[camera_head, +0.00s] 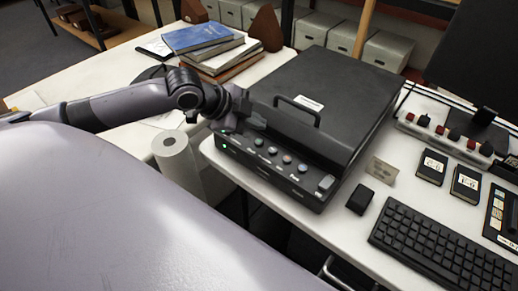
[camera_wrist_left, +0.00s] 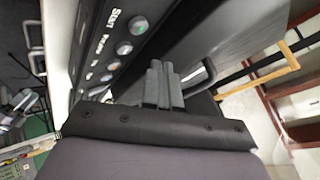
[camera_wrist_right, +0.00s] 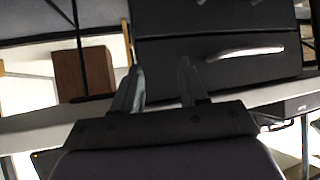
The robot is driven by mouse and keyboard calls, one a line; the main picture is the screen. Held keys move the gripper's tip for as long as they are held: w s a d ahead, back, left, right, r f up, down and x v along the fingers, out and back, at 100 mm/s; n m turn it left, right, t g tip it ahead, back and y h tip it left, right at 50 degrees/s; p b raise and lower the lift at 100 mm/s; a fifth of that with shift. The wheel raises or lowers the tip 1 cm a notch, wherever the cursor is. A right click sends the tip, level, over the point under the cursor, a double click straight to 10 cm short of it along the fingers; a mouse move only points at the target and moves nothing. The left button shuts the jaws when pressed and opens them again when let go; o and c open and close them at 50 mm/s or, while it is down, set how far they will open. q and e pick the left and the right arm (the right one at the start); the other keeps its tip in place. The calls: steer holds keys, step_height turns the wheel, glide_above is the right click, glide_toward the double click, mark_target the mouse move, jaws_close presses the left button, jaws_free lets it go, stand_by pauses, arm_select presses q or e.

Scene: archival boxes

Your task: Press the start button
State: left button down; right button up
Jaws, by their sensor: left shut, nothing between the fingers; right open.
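The start button (camera_wrist_left: 138,25) is a small round pale button beside the printed word START in the left wrist view. It heads a row of similar buttons on the dark front panel (camera_head: 310,192) of a black machine. My left gripper (camera_head: 258,122) is shut and empty above the panel's left end, in front of the lid handle. Its fingers also show together in the left wrist view (camera_wrist_left: 160,70), apart from the START button in the picture. In the head view the gripper may cover part of that end. My right gripper (camera_wrist_right: 160,80) is open and empty.
A raised black handle (camera_head: 297,108) stands on the lid close to my left gripper. A paper roll (camera_head: 175,160) is left of the machine. A small black block (camera_head: 360,199) and a keyboard (camera_head: 445,245) lie right. Dark drawers with a silver handle (camera_wrist_right: 245,53) face my right gripper.

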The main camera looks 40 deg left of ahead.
mark_target(256, 143)
arm_select(q)
step_height(256, 143, down, 2)
steer(key=shift+f, duration=0.2)
stand_by(1.1)
stand_by(0.8)
steer(key=shift+f, duration=0.15)
steer(key=shift+f, duration=0.3)
